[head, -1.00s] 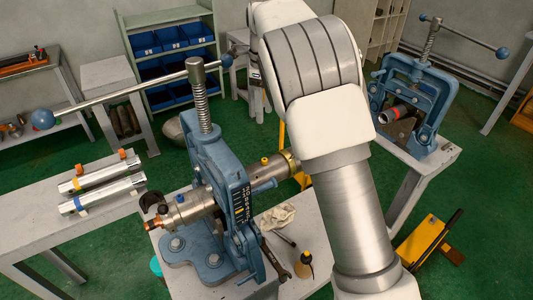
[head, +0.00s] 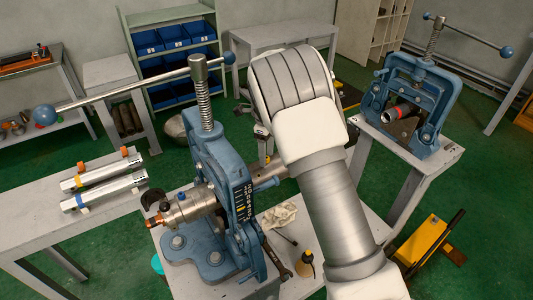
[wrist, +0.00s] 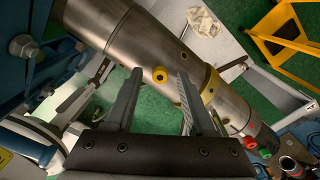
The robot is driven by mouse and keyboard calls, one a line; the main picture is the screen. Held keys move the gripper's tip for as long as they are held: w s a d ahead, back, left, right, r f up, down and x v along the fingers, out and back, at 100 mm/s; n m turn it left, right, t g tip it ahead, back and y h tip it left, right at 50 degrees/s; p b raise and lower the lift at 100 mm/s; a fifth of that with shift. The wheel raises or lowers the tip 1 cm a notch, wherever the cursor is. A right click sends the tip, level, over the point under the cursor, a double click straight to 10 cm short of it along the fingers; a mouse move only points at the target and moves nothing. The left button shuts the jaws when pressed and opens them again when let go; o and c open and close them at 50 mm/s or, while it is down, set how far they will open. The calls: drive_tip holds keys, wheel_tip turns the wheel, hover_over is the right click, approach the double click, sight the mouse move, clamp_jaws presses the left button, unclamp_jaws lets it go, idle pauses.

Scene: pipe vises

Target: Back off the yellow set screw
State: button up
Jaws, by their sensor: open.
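The yellow set screw (wrist: 160,74) sticks up from the grey steel pipe (wrist: 128,38) in the wrist view, with a dark socket in its top. My gripper (wrist: 160,76) is open, one finger on each side of the screw in that picture; I cannot tell whether either touches it. A brass ring (wrist: 211,86) circles the pipe to the right, with a red and a green fitting farther along.
The vise's long handle (head: 130,87) reaches left above the bench. A rag (head: 280,216), a wrench (head: 277,258) and a small bottle (head: 305,264) lie beside the vise. A second vise (head: 415,95) stands at the back right. Two silver bars (head: 105,185) lie on the left bench.

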drive_tip(key=shift+f, duration=0.1)
clamp_jaws()
